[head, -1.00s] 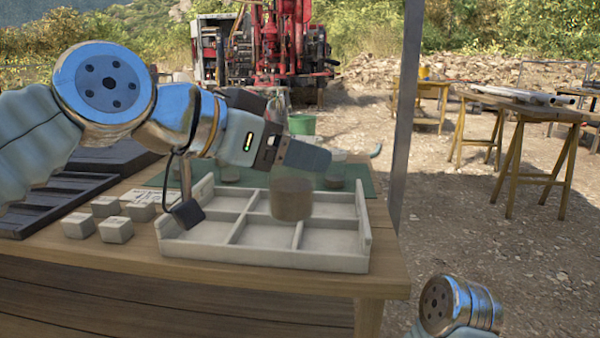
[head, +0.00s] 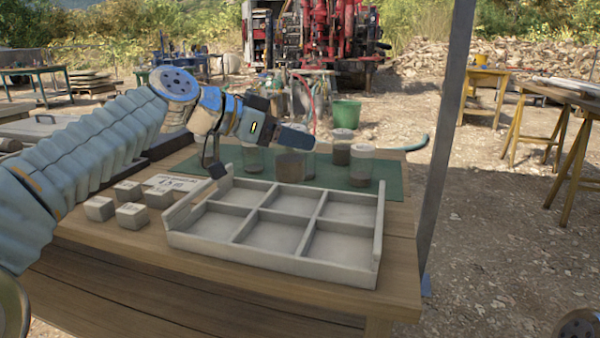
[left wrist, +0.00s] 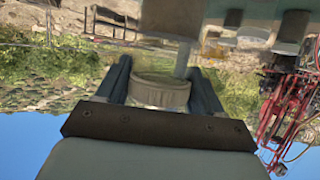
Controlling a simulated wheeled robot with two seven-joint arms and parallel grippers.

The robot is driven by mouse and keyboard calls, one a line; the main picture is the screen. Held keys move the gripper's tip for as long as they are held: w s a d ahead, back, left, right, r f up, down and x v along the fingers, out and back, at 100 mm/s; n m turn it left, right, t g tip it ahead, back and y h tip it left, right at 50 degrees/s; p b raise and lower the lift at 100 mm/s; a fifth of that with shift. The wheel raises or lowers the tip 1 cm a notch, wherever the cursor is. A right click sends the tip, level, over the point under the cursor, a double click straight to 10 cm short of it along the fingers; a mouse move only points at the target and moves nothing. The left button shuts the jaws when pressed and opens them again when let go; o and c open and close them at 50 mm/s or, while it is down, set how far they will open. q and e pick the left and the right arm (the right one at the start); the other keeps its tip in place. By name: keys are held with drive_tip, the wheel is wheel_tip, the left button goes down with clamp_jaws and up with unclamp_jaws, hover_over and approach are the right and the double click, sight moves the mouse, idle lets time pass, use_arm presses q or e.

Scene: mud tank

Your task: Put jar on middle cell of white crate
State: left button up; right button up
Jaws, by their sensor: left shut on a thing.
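The white crate (head: 205,236) sits on the wooden table in the head view, with two rows of three cells; the cells I can see are empty. My left gripper (head: 296,143) is above the crate's far side, shut on a brown-filled jar (head: 290,168). The held jar is upright and shows against the crate's far rim; its exact height above it is hard to tell. In the left wrist view, the jar's round lid (left wrist: 158,92) is between the two fingers of the left gripper (left wrist: 160,88).
Other jars stand on the green mat (head: 395,185) behind the crate, including a right one (head: 361,168) and one behind it (head: 341,150). A grey post (head: 447,130) rises at the table's right.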

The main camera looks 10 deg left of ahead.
use_arm(q)
drive_tip(key=shift+w+a+f+b, duration=0.15)
drive_tip(key=shift+w+f+b, duration=0.15)
drive_tip(key=shift+w+f, duration=0.9)
drive_tip(key=shift+w+a+f+b, duration=0.25)
drive_tip(key=shift+w+f, duration=0.4)
drive_tip(key=shift+f, duration=1.2)
drive_tip(key=shift+w+a+f+b, duration=0.1)
drive_tip(key=shift+w+f+b, duration=0.25)
drive_tip(key=shift+w+f, duration=0.85)
drive_tip(key=shift+s+d+f, duration=0.1)
drive_tip(key=shift+s+f, duration=0.2)
drive_tip(key=shift+f, duration=0.2)
drive_tip(key=o, duration=1.5)
drive_tip(key=shift+c, duration=0.2)
drive_tip(key=shift+r, duration=0.1)
